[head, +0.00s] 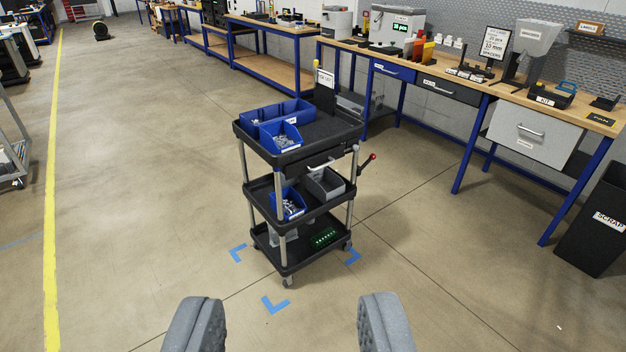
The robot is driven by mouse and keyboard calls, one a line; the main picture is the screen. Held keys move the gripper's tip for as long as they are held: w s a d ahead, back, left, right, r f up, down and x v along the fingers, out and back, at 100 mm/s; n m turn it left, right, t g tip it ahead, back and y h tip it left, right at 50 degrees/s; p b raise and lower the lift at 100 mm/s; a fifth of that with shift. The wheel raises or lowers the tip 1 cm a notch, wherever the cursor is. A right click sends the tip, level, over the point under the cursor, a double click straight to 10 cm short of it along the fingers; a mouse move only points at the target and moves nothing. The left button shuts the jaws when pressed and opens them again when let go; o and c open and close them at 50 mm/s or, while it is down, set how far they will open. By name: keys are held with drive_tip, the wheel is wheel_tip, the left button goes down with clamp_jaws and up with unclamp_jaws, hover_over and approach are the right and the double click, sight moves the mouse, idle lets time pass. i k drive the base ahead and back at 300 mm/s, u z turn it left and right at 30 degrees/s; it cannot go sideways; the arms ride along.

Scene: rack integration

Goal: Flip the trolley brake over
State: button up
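A black three-shelf trolley (299,155) with grey posts stands ahead of me on the floor, near blue corner marks. A lever with a red knob (372,157) sticks out at its right side, tilted up and to the right; I take it to be the brake. My gripper (287,325) is at the bottom of the picture, its two grey fingers wide apart with nothing between them. It is well short of the trolley and touches nothing.
Blue bins (280,136) stand on the trolley's shelves. A long workbench (460,88) with blue legs runs along the right, with a black scrap bin (600,222) at its near end. A yellow floor line (50,220) runs along the left. The floor between me and the trolley is clear.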

sight(372, 156)
drive_tip(key=z, duration=0.05)
drive_tip(key=i, duration=1.55)
drive_tip(key=z, duration=0.3)
drive_tip(key=i, duration=2.1)
drive_tip(key=z, duration=0.3)
